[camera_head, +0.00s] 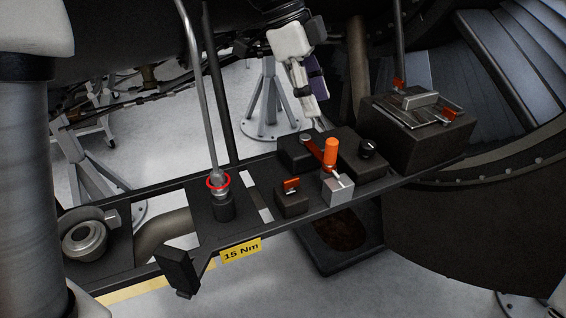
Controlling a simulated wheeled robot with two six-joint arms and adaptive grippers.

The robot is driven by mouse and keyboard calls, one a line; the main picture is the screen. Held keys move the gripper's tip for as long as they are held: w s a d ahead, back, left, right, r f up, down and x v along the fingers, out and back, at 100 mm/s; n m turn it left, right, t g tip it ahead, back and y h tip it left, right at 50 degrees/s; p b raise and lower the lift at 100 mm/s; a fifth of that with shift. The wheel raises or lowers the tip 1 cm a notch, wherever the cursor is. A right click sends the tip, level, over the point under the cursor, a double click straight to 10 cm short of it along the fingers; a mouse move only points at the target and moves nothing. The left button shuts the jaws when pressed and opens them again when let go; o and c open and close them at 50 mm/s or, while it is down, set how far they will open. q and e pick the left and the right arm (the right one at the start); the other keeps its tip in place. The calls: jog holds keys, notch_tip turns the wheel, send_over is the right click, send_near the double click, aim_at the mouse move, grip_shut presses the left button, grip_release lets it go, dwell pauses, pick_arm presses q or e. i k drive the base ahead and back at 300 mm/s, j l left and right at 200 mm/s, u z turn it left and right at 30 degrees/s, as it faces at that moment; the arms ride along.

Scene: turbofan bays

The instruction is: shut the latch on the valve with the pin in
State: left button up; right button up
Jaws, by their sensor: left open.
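A dark bench tray (165,279) carries several small fittings. One black block (292,205) bears a short red latch (291,184). An orange upright handle (331,152) stands beside that lever, above a grey cube (338,190). I cannot tell which block is the valve with the pin in. My left arm (30,170) runs down the left edge. My left gripper is open, apart from these blocks; its fingers are hard to make out.
A rod stands by a black fitting (223,207) with a red ring (218,181). A large dark box (425,145) with red clips is at right. A round metal fitting (84,240) sits at left. A black panel (180,271) hangs off the front edge, near a yellow 15 Nm label (240,250).

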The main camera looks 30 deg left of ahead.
aim_at(288, 185)
jog(key=k+l, duration=0.2)
jog(key=l, duration=0.2)
jog(key=k+l, duration=0.2)
jog(key=l, duration=0.15)
jog(key=k+l+u, duration=0.1)
jog(key=l, duration=0.3)
jog(key=k, duration=0.1)
